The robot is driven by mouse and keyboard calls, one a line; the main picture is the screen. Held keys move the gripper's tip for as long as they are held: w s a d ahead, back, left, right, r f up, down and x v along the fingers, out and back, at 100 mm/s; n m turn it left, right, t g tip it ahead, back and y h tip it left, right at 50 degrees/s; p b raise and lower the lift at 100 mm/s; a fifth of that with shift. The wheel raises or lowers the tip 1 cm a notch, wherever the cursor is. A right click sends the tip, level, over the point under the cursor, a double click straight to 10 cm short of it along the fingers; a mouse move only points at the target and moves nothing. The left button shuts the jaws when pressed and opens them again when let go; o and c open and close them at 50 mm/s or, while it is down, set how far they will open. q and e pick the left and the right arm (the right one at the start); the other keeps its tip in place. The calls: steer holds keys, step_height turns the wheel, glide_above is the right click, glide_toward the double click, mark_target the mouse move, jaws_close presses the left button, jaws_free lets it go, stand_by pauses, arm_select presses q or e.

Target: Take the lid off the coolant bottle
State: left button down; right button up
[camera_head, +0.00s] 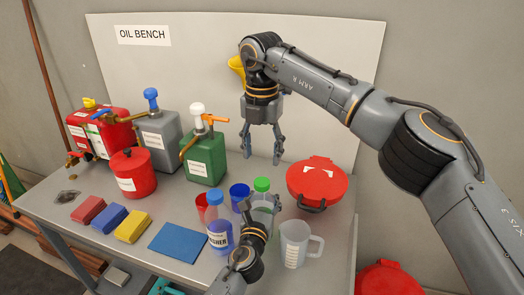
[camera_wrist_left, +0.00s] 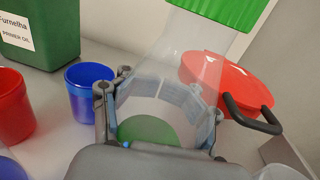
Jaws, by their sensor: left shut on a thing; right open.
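The coolant bottle appears to be the clear bottle (camera_head: 263,202) with a green lid (camera_head: 261,184), standing on the bench; its label is not readable. In the left wrist view, the bottle (camera_wrist_left: 172,75) fills the middle, with the green lid (camera_wrist_left: 225,10) on its neck and green liquid low inside. My left gripper (camera_head: 258,212) is shut on the bottle body, below the lid; its fingers (camera_wrist_left: 160,105) sit on both sides of it. My right gripper (camera_head: 262,158) is open and empty, pointing down above the bench, behind and above the bottle.
A blue-capped washer bottle (camera_head: 220,236) stands just left of my left gripper. A red cup (camera_head: 202,205) and blue cup (camera_head: 238,192) stand behind it. A clear jug (camera_head: 297,246) and red lidded pan (camera_head: 316,180) are to the right. A green pump can (camera_head: 205,158) stands behind left.

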mark_target(262, 181)
steer(key=m, duration=1.2)
steer(key=shift+s+f+m, duration=0.1)
steer(key=shift+f+m, duration=0.3)
steer(key=shift+f, duration=0.2)
step_height(262, 181, down, 7)
steer(key=shift+r, duration=0.1)
